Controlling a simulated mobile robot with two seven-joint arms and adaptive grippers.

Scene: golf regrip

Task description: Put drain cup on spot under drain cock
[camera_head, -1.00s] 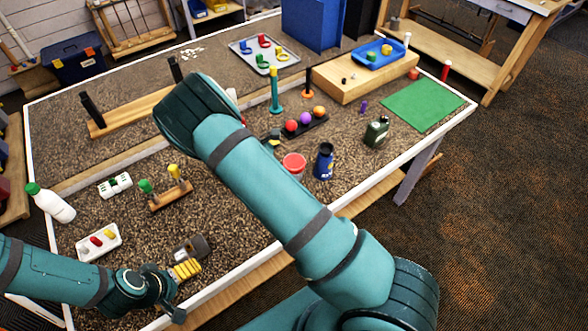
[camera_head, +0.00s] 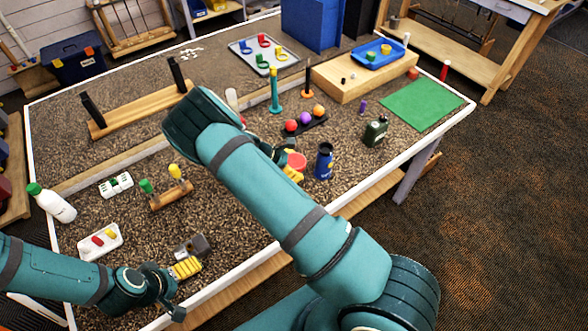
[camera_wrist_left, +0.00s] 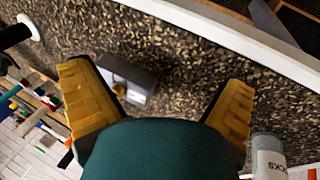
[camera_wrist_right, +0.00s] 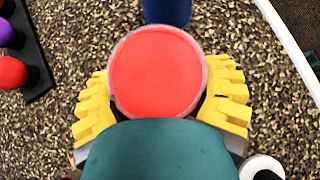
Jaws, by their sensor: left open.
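A red round cup (camera_head: 298,160), which I take as the drain cup, stands on the speckled tabletop near its front edge. My right gripper (camera_head: 290,172) is at it. In the right wrist view the red cup (camera_wrist_right: 157,72) sits between the yellow fingers (camera_wrist_right: 160,90), one on each side, close to its rim; whether they press on it is unclear. My left gripper (camera_wrist_left: 158,75) is open and empty, its yellow fingers wide apart. A grey block-like object (camera_wrist_left: 130,80) lies beyond them; it also shows in the head view (camera_head: 195,246). I cannot pick out the drain cock or the spot.
A green mat (camera_head: 422,104) lies at the right.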

